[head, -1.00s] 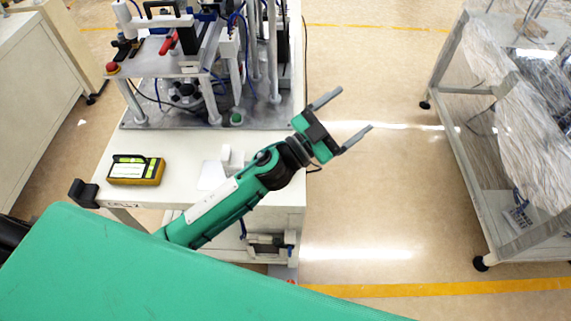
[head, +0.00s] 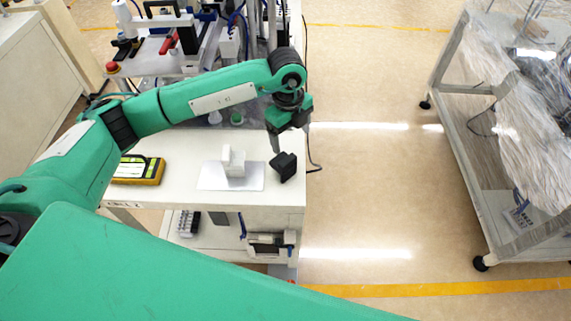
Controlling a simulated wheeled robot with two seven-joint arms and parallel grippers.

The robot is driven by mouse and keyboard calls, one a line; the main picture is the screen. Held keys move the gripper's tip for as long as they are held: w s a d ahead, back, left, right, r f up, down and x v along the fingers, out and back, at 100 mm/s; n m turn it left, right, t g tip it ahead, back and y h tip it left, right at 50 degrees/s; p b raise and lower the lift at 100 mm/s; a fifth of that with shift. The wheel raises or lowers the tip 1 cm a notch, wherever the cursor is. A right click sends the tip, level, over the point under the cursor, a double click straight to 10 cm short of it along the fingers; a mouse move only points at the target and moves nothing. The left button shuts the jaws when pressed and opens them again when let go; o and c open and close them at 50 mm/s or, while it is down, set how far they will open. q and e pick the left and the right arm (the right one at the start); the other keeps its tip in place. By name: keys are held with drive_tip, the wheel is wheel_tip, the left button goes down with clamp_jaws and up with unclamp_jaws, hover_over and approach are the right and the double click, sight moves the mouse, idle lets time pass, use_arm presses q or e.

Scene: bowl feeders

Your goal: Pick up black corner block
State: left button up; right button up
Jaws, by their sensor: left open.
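The black corner block (head: 284,166) sits at the right front of the white table (head: 190,147), near the table's right edge. My left gripper (head: 288,146) points down just above and behind the block. One finger shows clearly, with its tip close to the block's top left; the other is mostly hidden. The gripper is open and the block is not held. Whether a finger touches the block cannot be told. My right gripper is not in view.
A white block (head: 234,162) stands on a pale plate (head: 216,180) left of the black block. A yellow and black device (head: 150,171) lies further left. A machine with posts and cables fills the table's back. Open floor lies to the right, before a wrapped cart (head: 465,120).

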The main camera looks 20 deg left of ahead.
sight(285, 161)
use_arm(q)
drive_tip(key=shift+y, duration=0.4)
drive_tip(key=f, duration=0.2)
drive_tip(key=a+f+p, duration=0.1)
drive_tip(key=f, duration=0.2)
drive_tip(key=f+p, duration=0.1)
drive_tip(key=f, duration=0.2)
drive_tip(key=shift+w+a, duration=0.25)
drive_tip(key=shift+a, duration=0.05)
drive_tip(key=shift+f+p, duration=0.6)
drive_tip(key=shift+p, duration=0.05)
wheel_tip(285, 161, down, 4)
drive_tip(key=shift+w+a+r+p, duration=0.15)
drive_tip(key=shift+r+p, duration=0.1)
drive_tip(key=shift+p, duration=0.45)
drive_tip(key=shift+f, duration=0.35)
drive_tip(key=c, duration=1.1)
